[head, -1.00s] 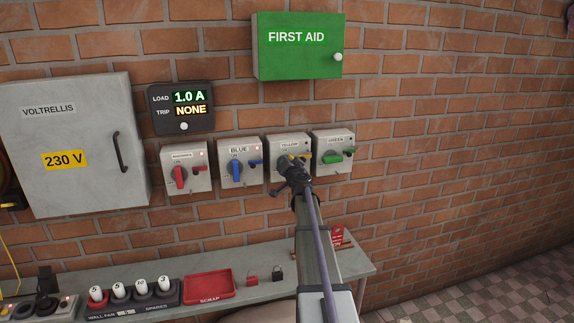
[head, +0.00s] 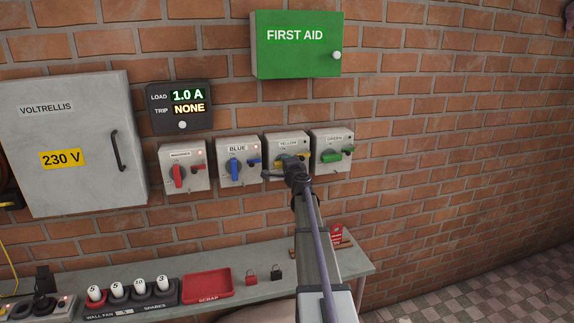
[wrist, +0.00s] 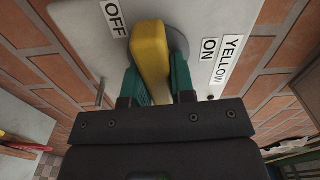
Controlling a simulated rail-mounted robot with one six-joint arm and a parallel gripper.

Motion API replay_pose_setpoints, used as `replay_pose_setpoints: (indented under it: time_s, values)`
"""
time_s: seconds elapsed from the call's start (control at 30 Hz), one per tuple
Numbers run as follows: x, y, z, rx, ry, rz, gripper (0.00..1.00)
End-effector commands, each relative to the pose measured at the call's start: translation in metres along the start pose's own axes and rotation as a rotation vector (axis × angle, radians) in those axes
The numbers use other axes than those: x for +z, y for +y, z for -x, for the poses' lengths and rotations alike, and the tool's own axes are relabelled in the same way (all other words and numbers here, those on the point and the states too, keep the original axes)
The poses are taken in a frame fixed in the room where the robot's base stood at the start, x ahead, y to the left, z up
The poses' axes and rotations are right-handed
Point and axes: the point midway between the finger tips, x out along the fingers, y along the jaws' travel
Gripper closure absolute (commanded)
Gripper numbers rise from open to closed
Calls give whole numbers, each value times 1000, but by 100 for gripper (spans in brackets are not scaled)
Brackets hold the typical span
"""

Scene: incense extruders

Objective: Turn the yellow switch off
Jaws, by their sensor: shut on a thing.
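The yellow switch is a grey box (head: 274,143) with a "YELLOW" label, on the brick wall between the blue and green switches. My gripper (head: 293,170) is in front of it and hides much of its front. In the wrist view my gripper (wrist: 160,85) has its teal fingers on either side of the yellow handle (wrist: 150,50), shut on it. The handle lies between the "OFF" label (wrist: 115,18) and the "ON" label (wrist: 209,60). Which label it points to is unclear.
The red switch (head: 182,168), blue switch (head: 238,160) and green switch (head: 332,150) share the row. The load display (head: 180,104) reads 1.0 A, trip NONE. A first aid box (head: 297,45) hangs above. The bench (head: 250,297) below holds a red scrap tray (head: 207,287) and padlocks.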

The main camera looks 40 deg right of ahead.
Motion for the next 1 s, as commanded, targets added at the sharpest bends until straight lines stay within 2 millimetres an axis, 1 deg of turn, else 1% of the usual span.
replay_pose_setpoints:
  time_s: [0.3, 0.73, 0.77, 1.0]
  values:
    - [0, 1, 1, 0, 0, -92, 100]
    - [0, 1, 1, 0, 0, -104, 100]
    - [0, 1, 1, 0, 0, -104, 75]
    - [0, 1, 0, 0, 0, -102, 52]
